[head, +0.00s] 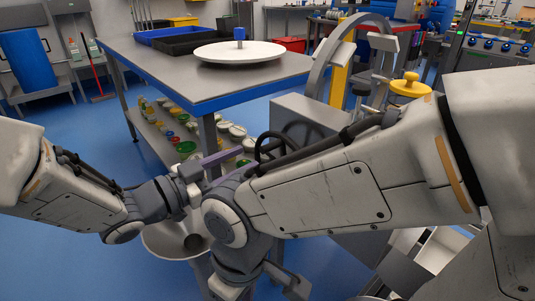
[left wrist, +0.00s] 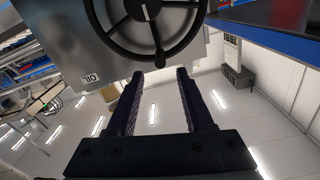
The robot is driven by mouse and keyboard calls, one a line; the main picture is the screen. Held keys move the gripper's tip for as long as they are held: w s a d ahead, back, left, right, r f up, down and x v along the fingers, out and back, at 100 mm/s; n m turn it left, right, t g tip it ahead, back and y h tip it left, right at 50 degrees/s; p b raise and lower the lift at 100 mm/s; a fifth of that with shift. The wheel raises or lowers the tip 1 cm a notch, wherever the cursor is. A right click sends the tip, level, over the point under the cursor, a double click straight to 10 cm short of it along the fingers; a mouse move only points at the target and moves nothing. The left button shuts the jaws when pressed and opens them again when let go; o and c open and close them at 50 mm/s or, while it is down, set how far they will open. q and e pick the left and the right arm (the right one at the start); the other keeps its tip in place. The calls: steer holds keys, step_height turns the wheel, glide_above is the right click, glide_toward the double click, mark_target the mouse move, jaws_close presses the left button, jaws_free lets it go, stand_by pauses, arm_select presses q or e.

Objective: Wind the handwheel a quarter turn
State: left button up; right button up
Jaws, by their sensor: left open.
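A black spoked handwheel (head: 262,143) sits on a grey metal box (head: 297,113), partly hidden behind my right arm in the head view. In the left wrist view the handwheel (left wrist: 137,8) fills the top, cut off by the frame edge, on the grey box face with an "OIL" label. My left gripper (head: 222,163) is just left of the handwheel. Its two dark fingers (left wrist: 160,72) are apart and empty, with their tips near the lower rim; I cannot tell whether they touch. My right arm crosses in front of the box, and its hand is low at the bottom edge, its fingers unclear.
A metal bowl (head: 165,246) is below my left arm. A yellow knob (head: 410,86) stands at right. Floor at left is clear.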

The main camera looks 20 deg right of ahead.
mark_target(259, 152)
arm_select(q)
steer(key=b+x, duration=0.1)
steer(key=x, duration=0.7)
steer(key=shift+c, duration=0.4)
jaws_close()
steer(key=shift+f, duration=0.1)
stand_by(0.8)
